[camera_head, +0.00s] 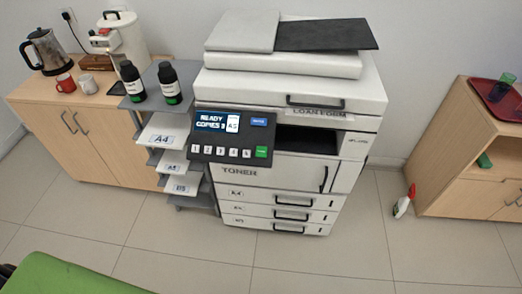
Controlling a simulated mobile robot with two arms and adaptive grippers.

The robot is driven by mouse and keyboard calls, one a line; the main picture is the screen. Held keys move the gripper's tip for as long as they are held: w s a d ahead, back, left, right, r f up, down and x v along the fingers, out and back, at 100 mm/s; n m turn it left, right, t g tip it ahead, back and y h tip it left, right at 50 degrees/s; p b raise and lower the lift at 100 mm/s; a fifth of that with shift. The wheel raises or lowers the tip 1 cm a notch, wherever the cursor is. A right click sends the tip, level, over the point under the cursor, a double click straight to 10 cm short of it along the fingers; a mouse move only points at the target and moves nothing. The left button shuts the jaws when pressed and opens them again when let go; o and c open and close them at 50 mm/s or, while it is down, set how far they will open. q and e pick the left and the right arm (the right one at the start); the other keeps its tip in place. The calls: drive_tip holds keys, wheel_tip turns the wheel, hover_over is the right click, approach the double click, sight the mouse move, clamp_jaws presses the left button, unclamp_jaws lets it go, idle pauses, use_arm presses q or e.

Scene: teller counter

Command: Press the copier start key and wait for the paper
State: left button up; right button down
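The copier (360,95) stands against the wall in the middle of the head view. Its tilted control panel (203,151) faces me, with a lit screen (210,123) that seems to read "READY COPIES 3" and "A5". A row of several white number keys (221,151) lies below the screen. A green key (262,152), likely the start key, is at the panel's lower right, with a blue key (259,122) above it. The dark output slot (305,140) is right of the panel; I see no paper in it. Neither gripper is in view.
A grey stand (145,103) with two dark toner bottles (168,82) and labelled paper shelves (160,139) adjoins the copier's left. Wooden cabinets (100,135) flank both sides. A spray bottle (404,202) is on the floor at right. A green surface (60,275) fills the lower left corner. The front floor is clear.

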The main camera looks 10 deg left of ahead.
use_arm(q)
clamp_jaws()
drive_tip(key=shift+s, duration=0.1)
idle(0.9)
